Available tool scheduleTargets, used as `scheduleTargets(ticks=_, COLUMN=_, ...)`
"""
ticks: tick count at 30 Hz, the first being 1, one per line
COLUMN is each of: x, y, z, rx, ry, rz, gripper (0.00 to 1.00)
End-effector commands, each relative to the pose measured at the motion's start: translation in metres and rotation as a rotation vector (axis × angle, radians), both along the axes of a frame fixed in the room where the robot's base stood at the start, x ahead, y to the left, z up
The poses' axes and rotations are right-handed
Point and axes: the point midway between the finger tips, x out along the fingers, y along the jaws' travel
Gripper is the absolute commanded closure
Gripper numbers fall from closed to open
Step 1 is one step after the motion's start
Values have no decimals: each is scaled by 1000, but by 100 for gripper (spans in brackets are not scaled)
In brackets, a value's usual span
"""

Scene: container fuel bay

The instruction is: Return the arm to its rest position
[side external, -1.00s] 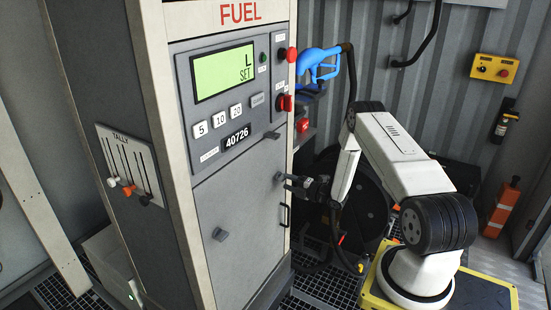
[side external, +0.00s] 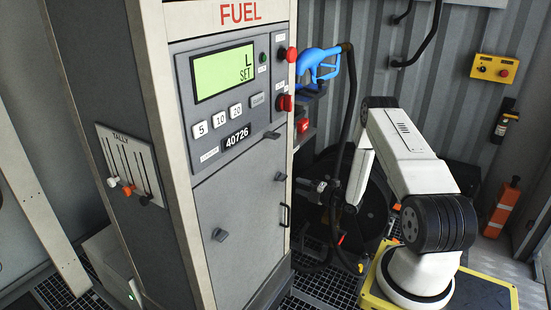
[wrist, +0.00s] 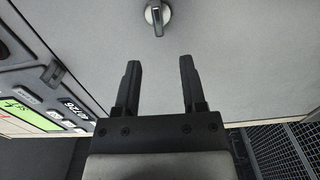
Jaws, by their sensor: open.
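My gripper (side external: 306,189) is at the right edge of the fuel dispenser (side external: 240,245) in the side view, in front of the black hose reel. In the wrist view my gripper (wrist: 158,72) has its two dark fingers apart, with nothing between them. Beyond the fingertips is the dispenser's grey door panel (wrist: 240,60) with a small latch knob (wrist: 155,14). I cannot tell how far the fingertips are from the panel.
A blue fuel nozzle (side external: 318,65) hangs on the dispenser's side, with a black hose (side external: 349,120) running down near my arm. Floor grating (side external: 330,285) lies below.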

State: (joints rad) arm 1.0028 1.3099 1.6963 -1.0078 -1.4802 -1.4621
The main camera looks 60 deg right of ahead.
Motion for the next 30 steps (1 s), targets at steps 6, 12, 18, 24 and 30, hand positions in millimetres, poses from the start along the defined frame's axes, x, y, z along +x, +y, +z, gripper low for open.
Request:
scheduleTargets(ticks=6, x=24, y=19, z=7, rx=63, ry=112, rz=-6, gripper=47)
scheduleTargets(ticks=12, x=51, y=53, z=18, rx=178, ry=298, rz=-45, gripper=47)
scheduleTargets(ticks=18, x=62, y=92, z=29, rx=301, ry=473, rz=-114, gripper=47)
scheduleTargets(ticks=24, x=61, y=126, z=44, rx=417, ry=605, rz=-201, gripper=47)
scheduleTargets(ticks=30, x=52, y=160, z=64, rx=546, ry=710, rz=-309, gripper=47)
